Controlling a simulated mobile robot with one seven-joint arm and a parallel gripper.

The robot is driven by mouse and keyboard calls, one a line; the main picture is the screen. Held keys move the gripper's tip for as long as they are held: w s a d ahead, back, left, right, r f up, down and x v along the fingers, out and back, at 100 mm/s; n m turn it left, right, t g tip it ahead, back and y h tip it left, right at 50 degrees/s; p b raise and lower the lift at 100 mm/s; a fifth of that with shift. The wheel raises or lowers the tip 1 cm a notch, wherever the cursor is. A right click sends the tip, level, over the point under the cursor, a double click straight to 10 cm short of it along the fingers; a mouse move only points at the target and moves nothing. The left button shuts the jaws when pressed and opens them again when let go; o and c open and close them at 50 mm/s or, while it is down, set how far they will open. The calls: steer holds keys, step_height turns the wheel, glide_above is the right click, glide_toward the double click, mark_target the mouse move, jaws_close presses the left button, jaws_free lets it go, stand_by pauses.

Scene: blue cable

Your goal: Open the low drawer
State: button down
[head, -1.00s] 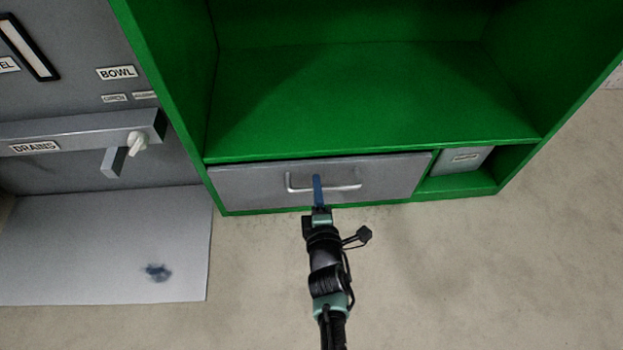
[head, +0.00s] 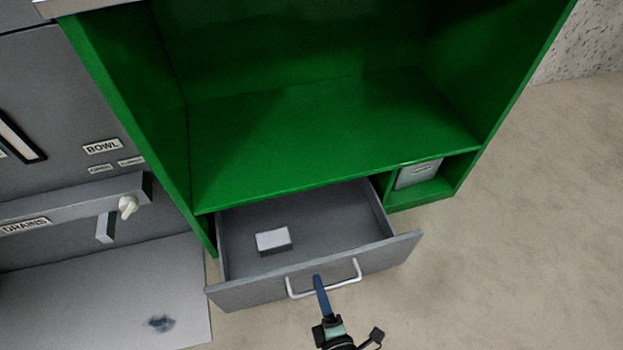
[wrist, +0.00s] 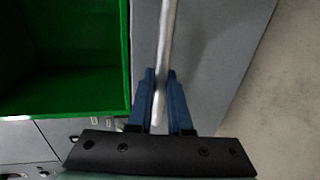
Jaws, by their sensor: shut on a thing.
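The low drawer (head: 250,288) is grey and sits at the bottom of the green cabinet. It is pulled well out, and its inside shows. A pale metal bar handle (head: 302,294) is on its front. My gripper (head: 320,290) is at the handle, with its blue fingers over the bar. In the wrist view my gripper (wrist: 160,100) has one blue finger on each side of the handle (wrist: 166,45), shut on it. A small white-topped box (head: 272,240) lies inside the drawer toward the left.
The green cabinet (head: 320,130) stands above the drawer with a bare shelf. A small grey bin (head: 416,174) sits in a cubby right of the drawer. A grey panel with labels and a white knob (head: 128,206) is at left, above a pale mat (head: 120,300). Floor at right is clear.

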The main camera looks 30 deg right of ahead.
steer(key=shift+f+v, duration=0.2)
steer(key=shift+v, duration=0.65)
steer(key=shift+f+v, duration=0.15)
steer(key=shift+v, duration=0.7)
steer(key=shift+f+v, duration=0.2)
steer(key=shift+v, duration=0.65)
steer(key=c, duration=0.8)
jaws_free()
steer(key=shift+c, duration=0.2)
steer(key=shift+s+a, duration=0.1)
steer(key=shift+s, duration=0.05)
steer(key=p+v, duration=0.4)
steer(key=v, duration=0.8)
steer(key=shift+s, duration=0.4)
steer(key=shift+a, duration=0.1)
